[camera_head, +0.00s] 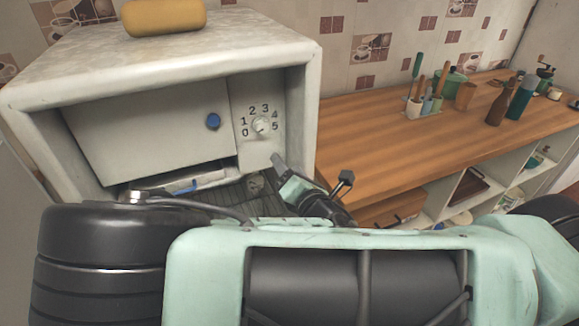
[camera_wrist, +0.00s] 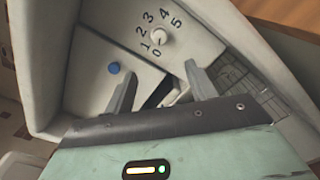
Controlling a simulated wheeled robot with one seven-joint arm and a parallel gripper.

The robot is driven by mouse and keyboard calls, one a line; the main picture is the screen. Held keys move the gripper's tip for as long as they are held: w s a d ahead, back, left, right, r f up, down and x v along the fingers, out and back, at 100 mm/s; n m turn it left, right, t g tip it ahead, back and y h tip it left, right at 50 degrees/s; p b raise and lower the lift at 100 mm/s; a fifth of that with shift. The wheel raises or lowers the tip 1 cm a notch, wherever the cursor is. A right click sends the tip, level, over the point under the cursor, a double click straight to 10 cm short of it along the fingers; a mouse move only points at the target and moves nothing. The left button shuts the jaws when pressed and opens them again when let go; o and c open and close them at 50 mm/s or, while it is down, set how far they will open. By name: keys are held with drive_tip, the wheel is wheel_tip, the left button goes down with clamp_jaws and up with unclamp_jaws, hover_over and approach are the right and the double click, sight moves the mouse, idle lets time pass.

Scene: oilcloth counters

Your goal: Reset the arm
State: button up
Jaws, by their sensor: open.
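My gripper (camera_wrist: 160,82) is open, with nothing between its two grey fingers in the wrist view. In the head view my gripper (camera_head: 284,172) is in front of the lower right part of a pale cabinet-like appliance (camera_head: 190,75), close to its dial panel (camera_head: 258,140). I cannot tell from these views whether it touches the appliance. The rest of my arm fills the bottom of the head view and hides what is below.
The appliance has a flap with a blue knob (camera_head: 213,121) and a white dial (camera_head: 262,125) numbered 0 to 5. A yellow block (camera_head: 164,16) lies on top. A wooden counter (camera_head: 370,140) to the right holds utensils, bottles and a green pot (camera_head: 452,82). Open shelves are below it.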

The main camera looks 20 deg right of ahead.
drive_tip(key=s+f+m+g+h+b, duration=0.2)
drive_tip(key=s+f+m+g, duration=0.4)
drive_tip(key=f+m+g, duration=0.45)
drive_tip(key=s+a+r+m+g+y+b, duration=0.1)
drive_tip(key=s+a+m+g+y, duration=0.25)
drive_tip(key=s+a+m, duration=0.35)
drive_tip(key=s+r+m+g+b, duration=0.2)
drive_tip(key=s+r+g, duration=0.2)
drive_tip(key=s+r, duration=0.7)
wheel_tip(320, 180, up, 3)
drive_tip(key=shift+s+d+f+h, duration=0.2)
drive_tip(key=shift+s+d+h, duration=0.1)
drive_tip(key=shift+h, duration=0.15)
drive_tip(key=shift+w, duration=0.1)
